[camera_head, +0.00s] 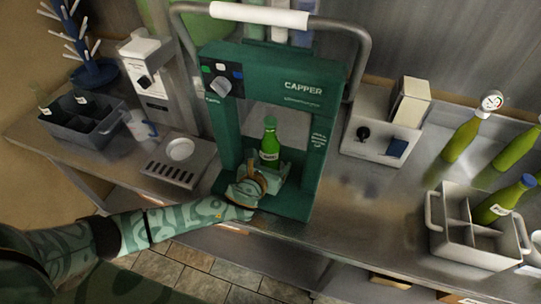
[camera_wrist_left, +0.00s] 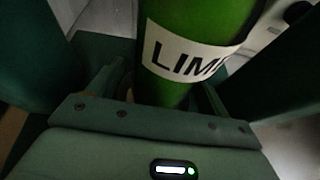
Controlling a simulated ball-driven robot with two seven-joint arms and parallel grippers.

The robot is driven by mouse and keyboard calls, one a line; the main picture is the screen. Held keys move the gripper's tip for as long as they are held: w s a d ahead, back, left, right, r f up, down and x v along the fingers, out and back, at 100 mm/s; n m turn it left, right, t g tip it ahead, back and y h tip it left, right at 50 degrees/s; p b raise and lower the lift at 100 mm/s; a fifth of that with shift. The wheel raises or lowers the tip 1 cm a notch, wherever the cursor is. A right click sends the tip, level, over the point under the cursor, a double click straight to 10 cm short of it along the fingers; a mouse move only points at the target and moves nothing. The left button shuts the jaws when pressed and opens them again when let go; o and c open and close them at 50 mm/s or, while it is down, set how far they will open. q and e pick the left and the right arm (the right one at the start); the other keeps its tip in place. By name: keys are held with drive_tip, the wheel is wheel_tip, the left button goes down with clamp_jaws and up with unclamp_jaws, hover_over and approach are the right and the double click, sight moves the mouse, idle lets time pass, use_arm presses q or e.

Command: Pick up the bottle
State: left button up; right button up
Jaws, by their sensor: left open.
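A green bottle (camera_head: 269,142) with a white label stands upright inside the green capper machine (camera_head: 229,150). My left gripper (camera_head: 270,174) reaches into the capper's opening at the bottle's lower part. In the left wrist view the bottle (camera_wrist_left: 190,85) shows close up, its label reading "LIM", with the open fingers of my left gripper (camera_wrist_left: 165,95) on either side of it. Whether the fingers touch the glass cannot be told. The bottle's base is hidden by my gripper. My right gripper is not in view.
A grey divided crate (camera_head: 470,258) holding a bottle is at the right, with more green bottles (camera_head: 462,138) behind it. The capper's side posts flank my gripper closely.

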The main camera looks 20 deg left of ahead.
use_arm(q)
drive_tip(key=shift+r, duration=0.15)
drive_tip(key=c, duration=1.6)
